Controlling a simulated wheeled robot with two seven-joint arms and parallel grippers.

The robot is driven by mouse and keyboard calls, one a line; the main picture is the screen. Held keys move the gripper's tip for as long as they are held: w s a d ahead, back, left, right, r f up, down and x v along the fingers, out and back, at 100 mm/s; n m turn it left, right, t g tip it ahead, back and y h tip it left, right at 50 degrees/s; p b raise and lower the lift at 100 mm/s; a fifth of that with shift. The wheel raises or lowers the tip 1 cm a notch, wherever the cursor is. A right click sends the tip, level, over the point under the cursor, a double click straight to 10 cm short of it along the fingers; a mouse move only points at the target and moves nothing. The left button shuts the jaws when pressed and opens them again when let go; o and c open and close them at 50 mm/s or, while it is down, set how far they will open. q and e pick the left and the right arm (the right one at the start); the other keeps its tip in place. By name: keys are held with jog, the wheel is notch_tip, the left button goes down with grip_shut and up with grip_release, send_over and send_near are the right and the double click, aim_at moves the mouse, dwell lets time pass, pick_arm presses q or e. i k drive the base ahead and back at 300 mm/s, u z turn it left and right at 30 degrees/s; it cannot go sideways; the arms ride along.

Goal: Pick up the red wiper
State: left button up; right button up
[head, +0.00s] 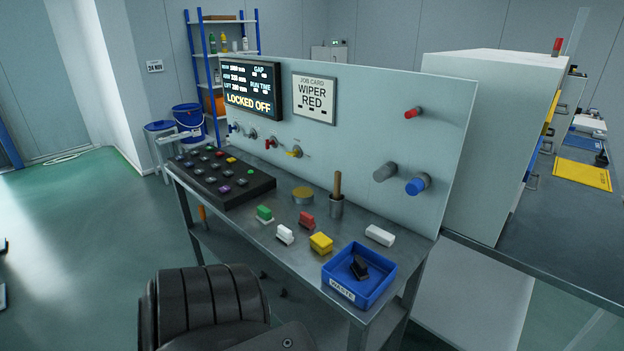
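The red wiper (307,219) is a small red block with a paler lower edge. It sits on the grey metal bench (285,254), near the middle of the bench top. It is in full view with nothing on it. A green wiper (264,212), a white wiper (285,233) and a yellow wiper (320,242) stand close around it, apart from it. The job card (314,98) on the panel reads WIPER RED. I cannot make out either gripper in the head view.
A blue WASTE tray (335,288) holding a dark object stands at the bench's front right. A white block (379,235) lies behind it. A wooden-handled tool stands in a grey cup (336,208). A black button console (250,192) fills the left. The display (250,88) reads LOCKED OFF.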

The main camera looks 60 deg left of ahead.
aim_at(307, 221)
jog(key=u, duration=0.75)
jog(key=i, duration=0.9)
jog(key=u, duration=0.9)
